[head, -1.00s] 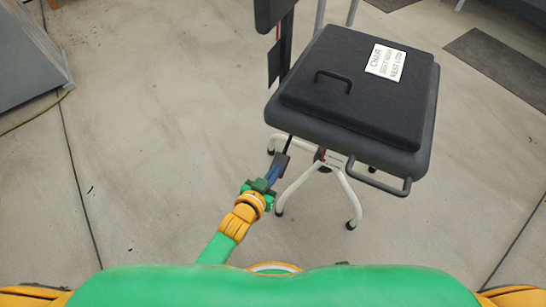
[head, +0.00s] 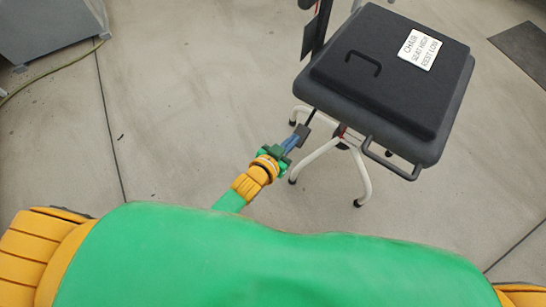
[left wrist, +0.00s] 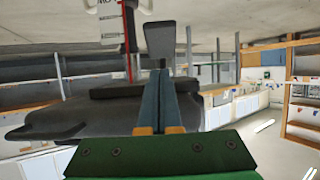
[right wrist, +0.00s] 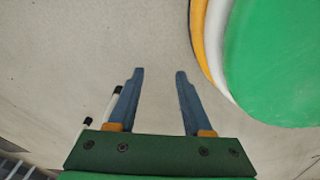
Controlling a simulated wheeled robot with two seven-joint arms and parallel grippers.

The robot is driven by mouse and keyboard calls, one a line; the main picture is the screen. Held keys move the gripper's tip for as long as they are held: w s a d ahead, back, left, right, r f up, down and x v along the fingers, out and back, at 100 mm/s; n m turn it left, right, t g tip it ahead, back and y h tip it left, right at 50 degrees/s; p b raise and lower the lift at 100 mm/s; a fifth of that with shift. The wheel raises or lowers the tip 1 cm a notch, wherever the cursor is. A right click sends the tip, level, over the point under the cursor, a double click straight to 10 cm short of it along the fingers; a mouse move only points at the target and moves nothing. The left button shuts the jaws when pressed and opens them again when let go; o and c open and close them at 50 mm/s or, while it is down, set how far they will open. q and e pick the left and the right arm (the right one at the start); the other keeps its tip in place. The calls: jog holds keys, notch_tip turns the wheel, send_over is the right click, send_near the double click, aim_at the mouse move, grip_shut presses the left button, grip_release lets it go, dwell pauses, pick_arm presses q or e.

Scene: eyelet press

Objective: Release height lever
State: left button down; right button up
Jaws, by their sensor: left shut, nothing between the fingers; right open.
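The chair has a black seat (head: 385,75) and white legs (head: 318,155). A dark paddle-shaped lever (head: 304,130) sticks out under the seat's left side on a thin rod. My left gripper (head: 297,137) is at the lever's outer end, below seat level. In the left wrist view the lever paddle (left wrist: 160,40) is right at the tips of my left fingers (left wrist: 160,75), which are shut with nothing between them. I cannot tell whether they touch it. My right gripper (right wrist: 159,71) is open and empty above the floor; it is hidden in the head view.
A label (head: 419,49) reading chair, seat high, rest low lies on the seat. A handle loop (head: 392,165) juts from the seat's front. A grey cabinet (head: 45,25) is far left. The floor between is clear.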

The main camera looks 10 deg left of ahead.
pick_arm(q)
jog(key=f+p+v, duration=0.2)
jog(key=v, duration=0.7)
jog(key=shift+s+a, duration=0.3)
jog(key=shift+s, duration=0.3)
pick_arm(e)
jog(key=a+r, duration=0.1)
jog(key=s+r, duration=0.1)
jog(key=r, duration=0.1)
jog(key=shift+s+a+g, duration=0.2)
jog(key=shift+a+g, duration=0.1)
jog(key=shift+a, duration=0.05)
